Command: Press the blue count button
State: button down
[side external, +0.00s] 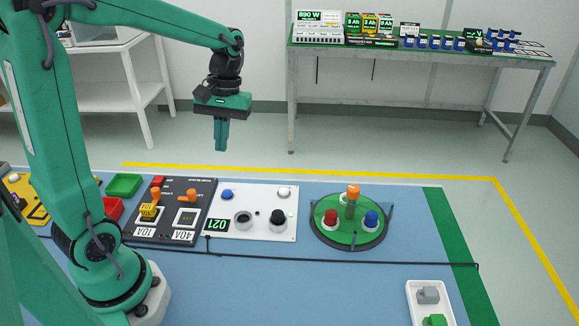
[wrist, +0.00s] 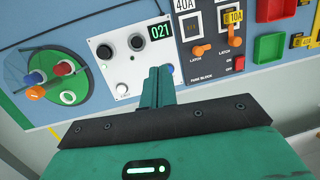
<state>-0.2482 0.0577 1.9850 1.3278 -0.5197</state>
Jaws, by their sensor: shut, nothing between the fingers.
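The blue count button (side external: 227,194) is on the upper left of the white panel (side external: 262,230) in the side view. In the wrist view only a sliver of the blue button (wrist: 171,68) shows beside my fingers, which hide most of it. My gripper (side external: 221,150) is shut and empty, pointing down. In the side view it hangs above the panel, apart from the button. In the wrist view my fingertips (wrist: 160,69) overlap the panel's edge. The panel's display (side external: 217,225) reads 021.
The panel also has a white button (side external: 283,191) and two round dark-centred parts. Left of it is a black block (side external: 173,207) with orange switches. Right is a green turntable (side external: 337,236) with red, blue and orange-topped pieces. A dark cable crosses the blue mat in front.

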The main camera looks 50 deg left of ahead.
aim_at(228, 190)
jog(key=w+a+f+n+g+h, duration=0.2)
jog(key=a+f+n+g, duration=0.2)
jog(key=a+f+n, duration=0.1)
jog(key=shift+w+a+f, duration=0.4)
jog(key=shift+a+f, duration=0.2)
jog(key=shift+f, duration=0.65)
jog(key=shift+f, duration=0.2)
jog(key=shift+f, duration=4.2)
jog(key=shift+f, duration=0.85)
jog(key=shift+r, duration=0.85)
jog(key=shift+r, duration=0.1)
